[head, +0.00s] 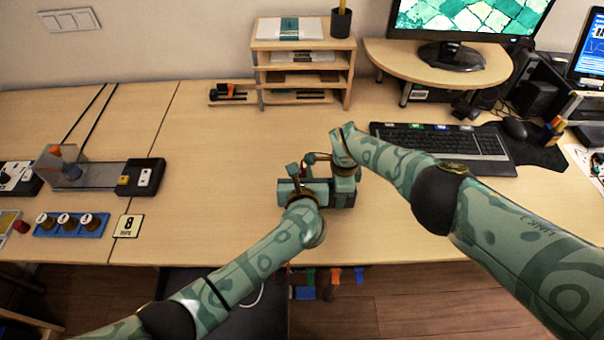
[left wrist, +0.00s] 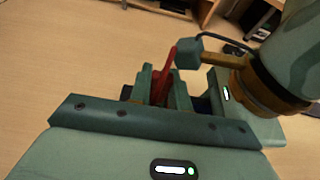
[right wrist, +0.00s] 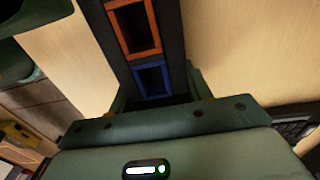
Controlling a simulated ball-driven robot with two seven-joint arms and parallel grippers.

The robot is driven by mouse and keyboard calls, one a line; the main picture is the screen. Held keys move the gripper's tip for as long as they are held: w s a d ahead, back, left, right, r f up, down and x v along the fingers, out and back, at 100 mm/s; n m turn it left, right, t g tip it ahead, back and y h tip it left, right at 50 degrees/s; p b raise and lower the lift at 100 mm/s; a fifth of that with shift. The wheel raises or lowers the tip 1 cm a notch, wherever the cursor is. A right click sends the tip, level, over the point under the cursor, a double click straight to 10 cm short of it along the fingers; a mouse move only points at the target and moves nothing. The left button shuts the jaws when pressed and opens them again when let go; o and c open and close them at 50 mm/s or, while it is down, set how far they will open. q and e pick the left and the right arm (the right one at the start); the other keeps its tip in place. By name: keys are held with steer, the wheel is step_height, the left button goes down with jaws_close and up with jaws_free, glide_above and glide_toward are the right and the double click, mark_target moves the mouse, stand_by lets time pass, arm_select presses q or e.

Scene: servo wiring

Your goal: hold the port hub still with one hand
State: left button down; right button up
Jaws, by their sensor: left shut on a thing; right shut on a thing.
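The port hub (right wrist: 173,35) is a dark block with an orange-rimmed and a blue-rimmed opening in the right wrist view. My right gripper (head: 342,187) is shut on it, with a finger on each side. In the head view my grippers and arms mostly hide the hub. My left gripper (head: 302,186) is close beside the right one and shut on a slim red piece, probably a plug, which stands up between its fingers in the left wrist view (left wrist: 165,76). The lower end of the red piece is hidden.
Several coloured connectors (head: 334,276) hang at the table's front edge. A keyboard (head: 440,146) lies to the right, and a wooden shelf (head: 304,62) stands behind. A clear-sided device (head: 100,176) and a blue tray (head: 70,224) are at left.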

arm_select(q)
steer(key=shift+r, duration=0.4)
